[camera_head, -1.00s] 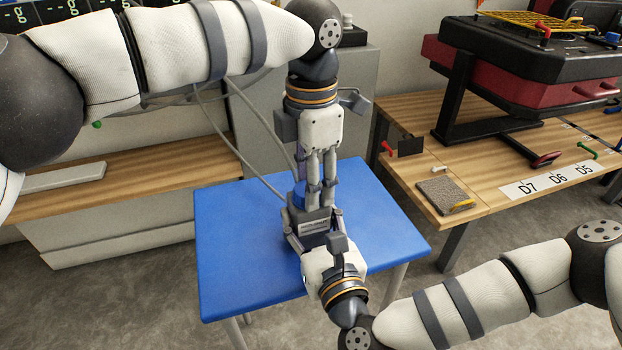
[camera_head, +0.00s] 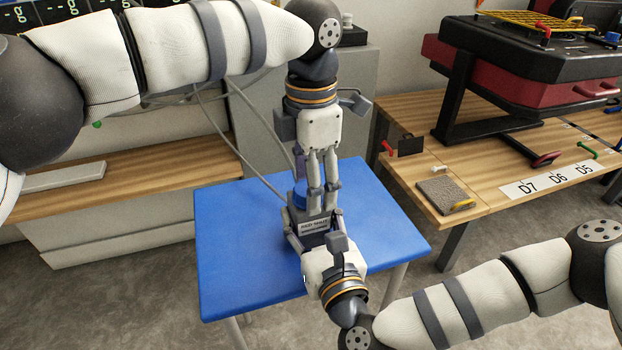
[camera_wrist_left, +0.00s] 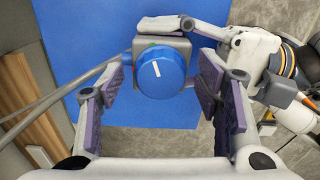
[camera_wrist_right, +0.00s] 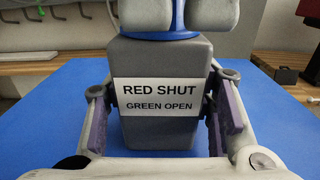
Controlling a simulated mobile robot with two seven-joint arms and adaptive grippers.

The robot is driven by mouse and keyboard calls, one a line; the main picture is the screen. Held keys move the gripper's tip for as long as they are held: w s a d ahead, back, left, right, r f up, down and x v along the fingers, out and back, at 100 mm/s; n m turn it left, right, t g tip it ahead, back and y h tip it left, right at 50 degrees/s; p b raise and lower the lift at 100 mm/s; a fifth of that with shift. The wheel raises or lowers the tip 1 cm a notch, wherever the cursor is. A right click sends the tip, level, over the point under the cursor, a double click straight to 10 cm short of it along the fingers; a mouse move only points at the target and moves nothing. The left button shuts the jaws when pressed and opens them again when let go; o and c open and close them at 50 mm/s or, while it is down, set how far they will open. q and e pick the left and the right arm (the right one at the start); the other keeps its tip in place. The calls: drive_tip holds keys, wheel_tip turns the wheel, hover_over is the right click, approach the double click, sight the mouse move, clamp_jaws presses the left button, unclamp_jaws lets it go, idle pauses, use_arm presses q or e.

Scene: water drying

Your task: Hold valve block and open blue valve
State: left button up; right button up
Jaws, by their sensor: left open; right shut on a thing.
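The grey valve block (camera_head: 313,212) stands on the blue table; its front label reads "RED SHUT / GREEN OPEN" in the right wrist view (camera_wrist_right: 160,97). The round blue valve (camera_wrist_left: 161,73) is on its top, with a white line across its face. My left gripper (camera_head: 316,190) points down over the valve from behind. Its jaws are open, with gaps to the valve on both sides in the left wrist view. My right gripper (camera_head: 313,230) is shut on the block from the near side, a purple pad at each side. The left fingers partly hide the valve in the head view.
The blue table (camera_head: 245,262) has free room around the block. Grey cables (camera_head: 247,140) run behind it. A wooden bench (camera_head: 420,170) on the right bears a red and black machine (camera_head: 520,75) and a grey pad (camera_head: 445,195).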

use_arm(q)
wheel_tip(320, 180, up, 12)
idle(0.4)
use_arm(e)
drive_tip(key=o, duration=1.3)
